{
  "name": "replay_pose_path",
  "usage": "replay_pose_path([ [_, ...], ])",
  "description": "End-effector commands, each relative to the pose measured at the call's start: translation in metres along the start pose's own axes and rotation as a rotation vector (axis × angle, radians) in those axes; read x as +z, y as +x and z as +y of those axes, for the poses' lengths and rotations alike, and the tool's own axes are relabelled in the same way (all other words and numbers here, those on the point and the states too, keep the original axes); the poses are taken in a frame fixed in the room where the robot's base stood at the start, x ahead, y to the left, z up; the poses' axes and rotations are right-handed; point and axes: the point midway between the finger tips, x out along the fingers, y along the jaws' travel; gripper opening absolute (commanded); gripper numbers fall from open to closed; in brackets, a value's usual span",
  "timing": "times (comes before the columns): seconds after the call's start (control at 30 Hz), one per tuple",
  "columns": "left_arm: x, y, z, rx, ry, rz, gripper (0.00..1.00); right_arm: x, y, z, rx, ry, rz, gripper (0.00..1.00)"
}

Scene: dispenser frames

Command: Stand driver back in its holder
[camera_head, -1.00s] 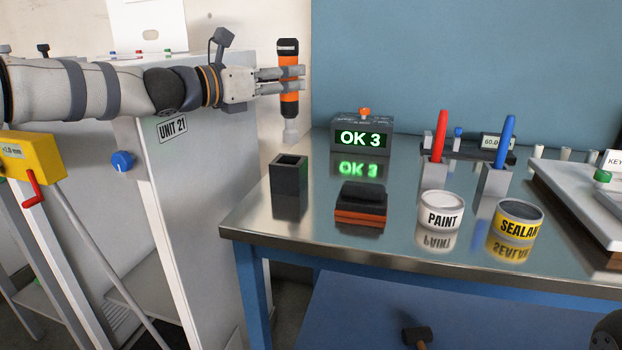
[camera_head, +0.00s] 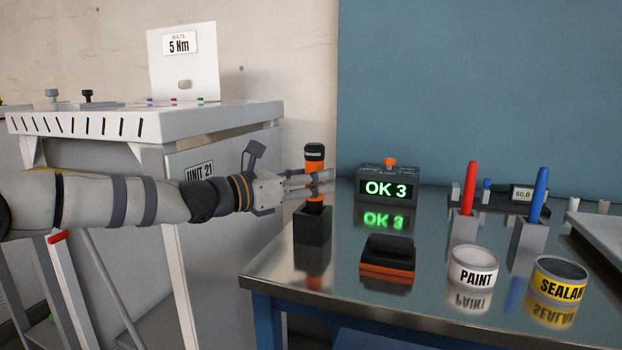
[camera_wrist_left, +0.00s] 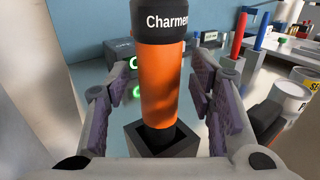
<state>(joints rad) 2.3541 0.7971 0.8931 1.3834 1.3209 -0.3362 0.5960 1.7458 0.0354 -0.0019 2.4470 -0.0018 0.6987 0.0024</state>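The driver (camera_head: 314,166) has an orange body and a black top. It stands upright with its lower end inside the dark square holder (camera_head: 312,228) near the bench's left edge. In the left wrist view the driver (camera_wrist_left: 160,85) rises from the mouth of the holder (camera_wrist_left: 160,145). My left gripper (camera_head: 312,182) is around the driver's body. The left wrist view shows its finger pads (camera_wrist_left: 160,90) on both sides of the driver, with a gap on each side. The driver's tip is hidden inside the holder. My right gripper is not in view.
An "OK 3" display box (camera_head: 386,187) stands behind and right of the holder. A black and orange block (camera_head: 387,257), a paint can (camera_head: 473,266) and a sealant can (camera_head: 557,280) are farther right. Red (camera_head: 470,188) and blue (camera_head: 538,194) pens stand in grey holders. A cabinet (camera_head: 225,240) is at left.

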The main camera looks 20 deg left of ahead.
Motion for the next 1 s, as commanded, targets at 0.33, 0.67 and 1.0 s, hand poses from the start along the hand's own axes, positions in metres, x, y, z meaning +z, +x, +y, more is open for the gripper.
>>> replay_pose_path([
  [0.33,0.003,-0.027,0.001,0.002,-0.003,-0.003,0.49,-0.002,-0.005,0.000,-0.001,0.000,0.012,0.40],
  [0.67,0.007,-0.106,0.000,0.002,0.004,-0.007,0.49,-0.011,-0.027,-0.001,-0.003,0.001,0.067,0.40],
  [1.0,-0.001,-0.120,0.000,-0.001,-0.001,0.001,0.49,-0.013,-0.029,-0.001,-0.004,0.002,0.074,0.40],
])
